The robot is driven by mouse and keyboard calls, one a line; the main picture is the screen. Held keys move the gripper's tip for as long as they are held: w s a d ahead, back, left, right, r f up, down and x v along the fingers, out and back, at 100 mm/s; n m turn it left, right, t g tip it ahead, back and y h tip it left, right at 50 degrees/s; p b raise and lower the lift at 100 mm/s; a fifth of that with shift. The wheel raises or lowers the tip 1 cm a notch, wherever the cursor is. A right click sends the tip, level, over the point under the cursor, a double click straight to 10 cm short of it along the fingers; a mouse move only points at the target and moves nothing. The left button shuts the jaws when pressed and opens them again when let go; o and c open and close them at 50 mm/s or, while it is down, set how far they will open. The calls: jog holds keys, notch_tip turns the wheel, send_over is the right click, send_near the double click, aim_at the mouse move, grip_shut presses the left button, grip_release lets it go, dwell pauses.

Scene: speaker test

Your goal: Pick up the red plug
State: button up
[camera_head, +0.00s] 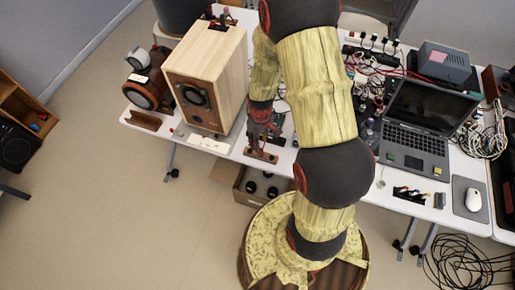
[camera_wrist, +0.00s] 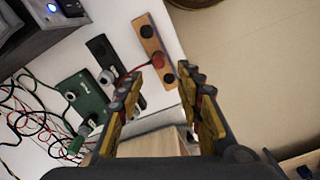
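In the wrist view a red plug (camera_wrist: 158,58) sits on a narrow wooden strip (camera_wrist: 147,22), between black round knobs. A thin red lead runs from near it toward the lower left. My gripper (camera_wrist: 160,76) is open, with one finger on each side of the picture and nothing visible between the tips. The plug appears just beyond the gap between the fingertips; the distance in depth is hard to judge. In the head view my gripper (camera_head: 262,132) points down over the table's front edge beside the wooden strip (camera_head: 261,156). I cannot make out the plug there.
A wooden speaker (camera_head: 207,80) stands left of my gripper on the white table (camera_head: 399,206). A laptop (camera_head: 417,130) and tangled cables are to the right. In the wrist view a green board (camera_wrist: 82,105) with wires lies left of the fingers. An open box (camera_head: 248,190) is below the table.

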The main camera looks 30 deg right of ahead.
aim_at(261, 149)
notch_tip(261, 149, down, 2)
jog(key=shift+w+f, duration=0.1)
jog(key=shift+w, duration=0.05)
jog(key=f, duration=0.2)
jog(key=f+b, duration=0.1)
jog(key=f, duration=0.2)
jog(key=shift+s+d+f, duration=0.2)
jog(key=shift+s+f, duration=0.05)
jog(key=shift+f, duration=0.1)
jog(key=c, duration=0.4)
grip_shut()
